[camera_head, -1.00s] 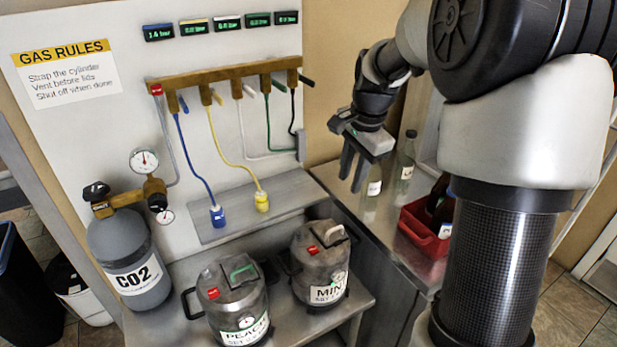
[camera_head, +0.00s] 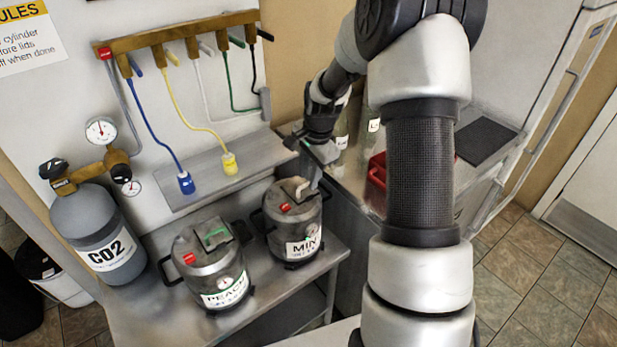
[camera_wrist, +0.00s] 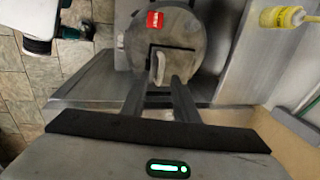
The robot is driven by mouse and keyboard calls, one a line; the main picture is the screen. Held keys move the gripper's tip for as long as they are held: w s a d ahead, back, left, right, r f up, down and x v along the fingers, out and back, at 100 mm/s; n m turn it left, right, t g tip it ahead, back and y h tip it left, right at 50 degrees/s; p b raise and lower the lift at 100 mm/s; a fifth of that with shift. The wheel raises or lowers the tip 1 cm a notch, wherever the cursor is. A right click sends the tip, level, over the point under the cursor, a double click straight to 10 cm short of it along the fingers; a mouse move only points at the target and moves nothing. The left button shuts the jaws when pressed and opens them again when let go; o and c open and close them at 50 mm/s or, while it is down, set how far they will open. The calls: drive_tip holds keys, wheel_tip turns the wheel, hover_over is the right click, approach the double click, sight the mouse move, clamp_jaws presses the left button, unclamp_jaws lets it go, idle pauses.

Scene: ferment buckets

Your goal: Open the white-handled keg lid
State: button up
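The keg with the white lid handle (camera_head: 295,187) stands on the metal bench. Its label reads "MIN", with the rest cut off from sight, and a red tag (camera_head: 285,207) sits on its lid. The pale handle also shows in the wrist view (camera_wrist: 158,67), on top of the round grey lid (camera_wrist: 188,38). My gripper (camera_head: 317,178) is just above and to the right of this lid in the head view. In the wrist view my gripper (camera_wrist: 159,84) is open, its two fingers spread below the handle with nothing between them. Contact with the lid cannot be told.
The PEACH keg (camera_head: 210,262) with a green handle stands to the left. A CO2 cylinder (camera_head: 98,235) with gauges is farther left. Coloured hoses hang from a wooden manifold (camera_head: 180,38) behind. A red crate (camera_head: 377,172) stands to the right, partly behind my arm.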

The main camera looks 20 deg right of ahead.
drive_tip(key=shift+w+f, duration=0.1)
drive_tip(key=shift+f, duration=0.5)
clamp_jaws()
idle(1.1)
